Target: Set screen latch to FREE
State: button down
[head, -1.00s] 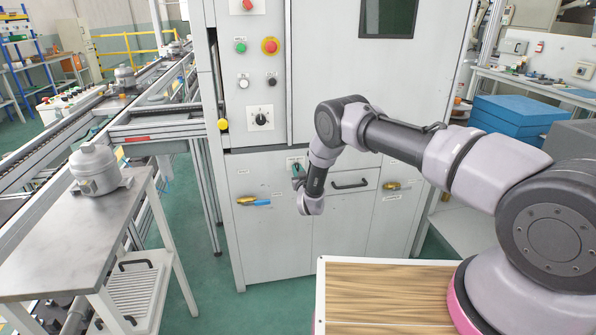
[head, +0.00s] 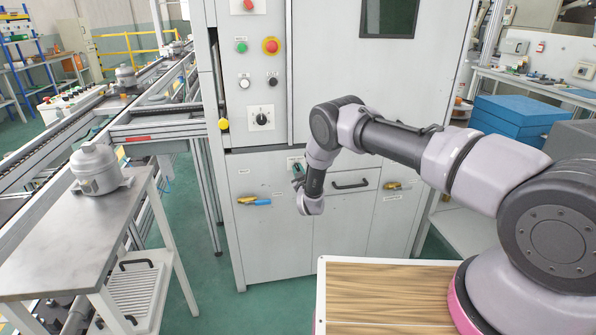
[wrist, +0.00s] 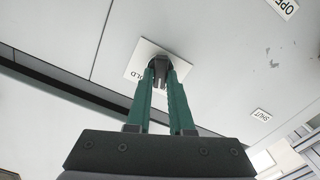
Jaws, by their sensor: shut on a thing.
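The screen latch is a small dark knob (wrist: 161,61) on a square white plate (wrist: 149,48) in the wrist view. Letters ending in "LD" show at the plate's edge, and the rest of the label is hidden by the fingers. My gripper (wrist: 162,76) has its two green fingers shut on the knob from both sides. In the head view my gripper (head: 298,178) is at the cabinet's lower front, largely hidden by my wrist, and part of the plate (head: 292,162) shows above it. I cannot read the latch setting.
A brass valve with a blue handle (head: 254,202) is on the left panel, and another brass valve (head: 394,186) is at the right. A black drawer handle (head: 351,184) lies just right of my wrist. OPEN and SHUT labels show in the wrist view.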

jog(key=c, duration=0.8)
grip_release()
jog(key=v, duration=1.1)
